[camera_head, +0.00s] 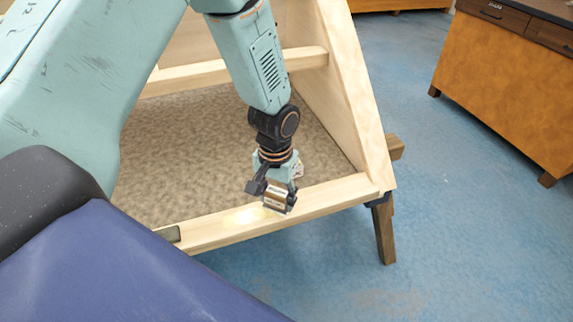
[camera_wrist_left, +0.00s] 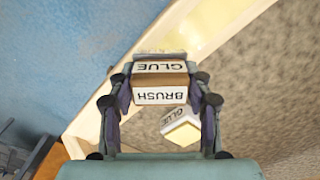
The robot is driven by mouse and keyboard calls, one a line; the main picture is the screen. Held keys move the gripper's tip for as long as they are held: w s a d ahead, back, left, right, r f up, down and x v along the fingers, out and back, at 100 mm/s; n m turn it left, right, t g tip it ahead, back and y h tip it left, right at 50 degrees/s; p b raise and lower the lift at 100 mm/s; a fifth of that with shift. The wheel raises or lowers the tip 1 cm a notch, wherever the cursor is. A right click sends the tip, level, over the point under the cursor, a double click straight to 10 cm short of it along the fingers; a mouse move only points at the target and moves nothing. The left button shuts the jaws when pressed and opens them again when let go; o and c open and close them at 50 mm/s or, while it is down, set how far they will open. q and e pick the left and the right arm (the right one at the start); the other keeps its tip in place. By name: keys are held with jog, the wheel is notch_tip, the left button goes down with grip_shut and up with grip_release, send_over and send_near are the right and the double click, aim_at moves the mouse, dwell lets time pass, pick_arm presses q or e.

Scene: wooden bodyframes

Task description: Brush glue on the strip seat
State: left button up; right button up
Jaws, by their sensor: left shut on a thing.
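My left gripper (camera_head: 272,193) is shut on the glue brush (camera_head: 277,198), a small block with a wooden-brown body. Its labels read GLUE and BRUSH in the left wrist view (camera_wrist_left: 161,82). The brush is over the pale front rail (camera_head: 325,196) of the wooden frame; I cannot tell whether it touches. A shiny pale-yellow patch (camera_head: 247,215) shows on the rail just left of the brush. A white glue container (camera_wrist_left: 181,128) with a yellow top is behind the brush in the wrist view; it is mostly hidden in the head view. My right gripper is out of view.
The frame has a brown speckled panel (camera_head: 195,135) inside and a sloping side board (camera_head: 345,95) at right. A dark wooden trestle leg (camera_head: 384,232) stands under its corner. A wooden cabinet (camera_head: 510,85) is at far right. Blue floor between is clear.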

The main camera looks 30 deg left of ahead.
pick_arm(q)
jog(key=shift+w+d, duration=0.2)
jog(key=shift+d, duration=0.05)
jog(key=shift+w+d+r, duration=0.15)
jog(key=shift+w+d, duration=0.05)
jog(key=shift+w, duration=0.1)
jog(key=shift+w+a+r+p, duration=0.1)
jog(key=shift+r+p, duration=0.75)
jog(key=shift+s+a+r+p, duration=0.2)
jog(key=shift+s+r+p, duration=0.15)
jog(key=shift+r+p, duration=0.25)
jog(key=shift+r, duration=0.35)
jog(key=r+p, duration=0.2)
jog(key=p, duration=0.1)
jog(key=shift+w+d, duration=0.15)
jog(key=shift+w, duration=0.1)
jog(key=shift+s+r+p, duration=0.25)
jog(key=shift+r+p, duration=0.8)
jog(key=shift+r, duration=0.15)
jog(key=shift+w+f, duration=0.2)
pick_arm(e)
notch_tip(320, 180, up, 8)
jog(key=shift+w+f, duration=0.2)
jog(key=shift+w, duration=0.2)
